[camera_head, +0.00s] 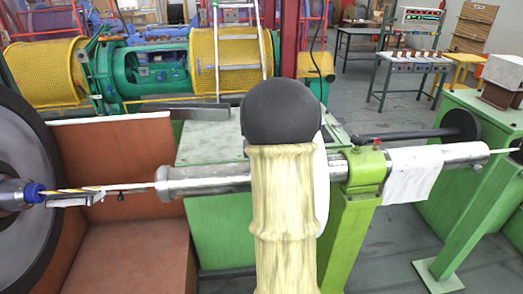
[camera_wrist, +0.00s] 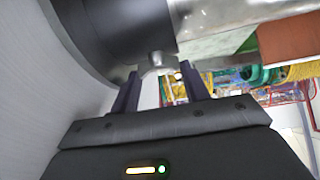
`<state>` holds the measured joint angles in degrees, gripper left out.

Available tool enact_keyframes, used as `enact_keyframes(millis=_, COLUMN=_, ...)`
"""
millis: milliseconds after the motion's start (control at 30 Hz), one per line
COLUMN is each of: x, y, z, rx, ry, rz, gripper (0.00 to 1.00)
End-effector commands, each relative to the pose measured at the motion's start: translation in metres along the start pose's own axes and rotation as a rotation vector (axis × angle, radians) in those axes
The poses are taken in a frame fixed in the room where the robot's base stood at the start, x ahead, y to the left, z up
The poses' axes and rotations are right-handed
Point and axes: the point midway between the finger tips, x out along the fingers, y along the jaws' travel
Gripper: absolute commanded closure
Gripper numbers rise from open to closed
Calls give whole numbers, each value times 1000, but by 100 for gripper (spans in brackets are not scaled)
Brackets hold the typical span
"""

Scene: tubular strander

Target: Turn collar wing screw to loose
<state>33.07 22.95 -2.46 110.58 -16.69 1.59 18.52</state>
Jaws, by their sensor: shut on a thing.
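In the wrist view, my gripper (camera_wrist: 160,80) has its two dark fingers on either side of a small grey metal screw (camera_wrist: 157,62), the collar wing screw. The screw sticks out from a dark round collar (camera_wrist: 115,30), beside a bright metal tube (camera_wrist: 225,25). The exact contact of fingertips and wings is too small to make out, and the screw's turn angle cannot be told. In the head view, the long horizontal tube (camera_head: 215,180) runs across the picture. My own arm covers its middle there, and hides my gripper, the collar and the screw.
A green post (camera_head: 362,170) holds the tube to the right of my arm. A white cloth or paper (camera_head: 412,175) hangs over the tube. A large grey wheel (camera_head: 25,150) and brown panels (camera_head: 115,160) stand at left. Grey floor shows at right.

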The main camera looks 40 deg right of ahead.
Motion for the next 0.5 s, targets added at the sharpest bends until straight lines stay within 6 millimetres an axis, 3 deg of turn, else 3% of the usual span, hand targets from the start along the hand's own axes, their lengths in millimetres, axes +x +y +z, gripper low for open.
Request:
enact_keyframes(millis=400, x=0, y=0, z=-2, rx=-3, ry=5, rz=-4, gripper=77)
enact_keyframes(millis=433, x=0, y=0, z=-2, rx=-3, ry=5, rz=-4, gripper=51)
enact_keyframes(millis=500, x=0, y=0, z=-2, rx=-3, ry=5, rz=-4, gripper=37)
